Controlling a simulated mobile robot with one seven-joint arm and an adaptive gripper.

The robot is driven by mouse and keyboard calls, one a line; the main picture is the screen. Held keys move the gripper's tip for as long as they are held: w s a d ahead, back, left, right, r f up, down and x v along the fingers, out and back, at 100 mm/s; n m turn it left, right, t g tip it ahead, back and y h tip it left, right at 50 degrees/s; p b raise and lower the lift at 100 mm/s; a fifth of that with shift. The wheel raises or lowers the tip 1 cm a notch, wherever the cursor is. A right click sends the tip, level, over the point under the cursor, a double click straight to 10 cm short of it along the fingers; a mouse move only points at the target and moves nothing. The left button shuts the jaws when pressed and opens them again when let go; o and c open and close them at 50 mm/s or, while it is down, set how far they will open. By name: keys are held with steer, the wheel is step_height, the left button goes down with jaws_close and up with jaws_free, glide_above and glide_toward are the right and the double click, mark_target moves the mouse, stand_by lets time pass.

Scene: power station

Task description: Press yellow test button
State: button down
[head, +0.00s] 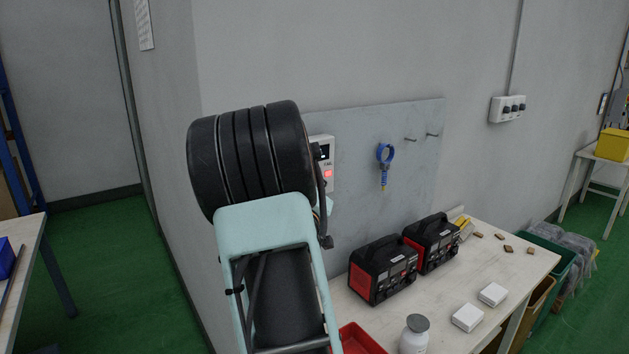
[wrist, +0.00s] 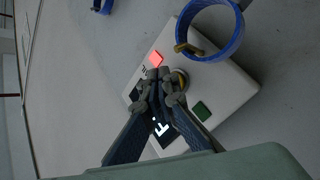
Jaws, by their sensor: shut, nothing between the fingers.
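A white wall unit (wrist: 228,82) shows in the wrist view, tilted in the picture. It has a lit red square (wrist: 155,58), a dark green square (wrist: 201,110) and a partly covered display with white characters (wrist: 160,126). A round yellowish part (wrist: 183,76) shows just behind my fingertips; it may be the yellow test button, but it is mostly hidden. My gripper (wrist: 164,90) is shut and empty, its tips in front of the unit close to this part. I cannot tell whether they touch. In the head view my arm covers much of the unit (head: 326,150).
A blue ring (wrist: 238,38) overlaps the unit's edge in the wrist view. A blue hanging tool (head: 386,154) is on the grey backboard (head: 420,130). Below, the table (head: 530,262) holds two black-red devices (head: 383,272), a white bottle (head: 414,337) and a red tray (head: 358,341).

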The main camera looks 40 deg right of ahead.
steer(key=shift+s, duration=0.2)
steer(key=shift+s+a+b, duration=0.15)
steer(key=shift+s+b, duration=0.2)
steer(key=shift+s, duration=0.9)
steer(key=shift+s+a+b, duration=0.1)
steer(key=shift+s+b, duration=0.25)
steer(key=shift+s, duration=0.9)
